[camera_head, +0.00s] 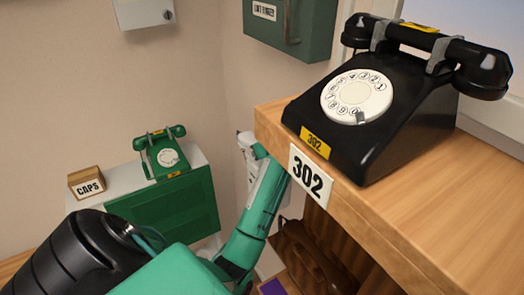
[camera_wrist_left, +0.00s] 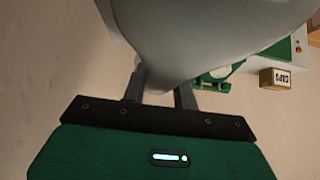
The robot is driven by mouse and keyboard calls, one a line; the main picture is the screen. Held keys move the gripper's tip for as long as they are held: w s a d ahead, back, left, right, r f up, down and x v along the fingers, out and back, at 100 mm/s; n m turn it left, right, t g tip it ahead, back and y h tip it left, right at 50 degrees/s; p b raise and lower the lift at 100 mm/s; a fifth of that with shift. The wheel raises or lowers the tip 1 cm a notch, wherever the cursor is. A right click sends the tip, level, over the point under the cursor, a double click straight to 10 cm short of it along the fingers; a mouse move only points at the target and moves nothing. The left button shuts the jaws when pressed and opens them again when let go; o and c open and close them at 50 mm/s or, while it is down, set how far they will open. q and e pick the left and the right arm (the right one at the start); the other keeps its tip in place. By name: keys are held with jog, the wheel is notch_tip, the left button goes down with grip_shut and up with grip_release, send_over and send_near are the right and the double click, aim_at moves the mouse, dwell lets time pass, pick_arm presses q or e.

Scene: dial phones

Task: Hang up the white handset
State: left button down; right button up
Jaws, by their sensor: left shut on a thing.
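My left gripper (camera_wrist_left: 162,90) is shut on a smooth pale thing, the white handset (camera_wrist_left: 200,35), which fills the top of the left wrist view. Only part of the handset shows, and its ends are out of frame. In the head view my left arm comes in from the lower left and reaches up beside the wooden counter; its far end (camera_head: 248,143) is small and partly hidden by the counter edge. My right gripper is out of view.
A black dial phone (camera_head: 385,120) with its handset on stands on the wooden counter (camera_head: 450,235), above a "302" label (camera_head: 310,175). A green phone (camera_head: 165,155) and a "CAPS" box (camera_head: 87,182) stand on a lower cabinet at left.

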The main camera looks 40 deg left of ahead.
pick_arm(q)
jog(key=shift+f+b, duration=0.55)
jog(key=shift+f, duration=0.5)
jog(key=c, duration=1)
grip_release()
jog(key=shift+r, duration=0.15)
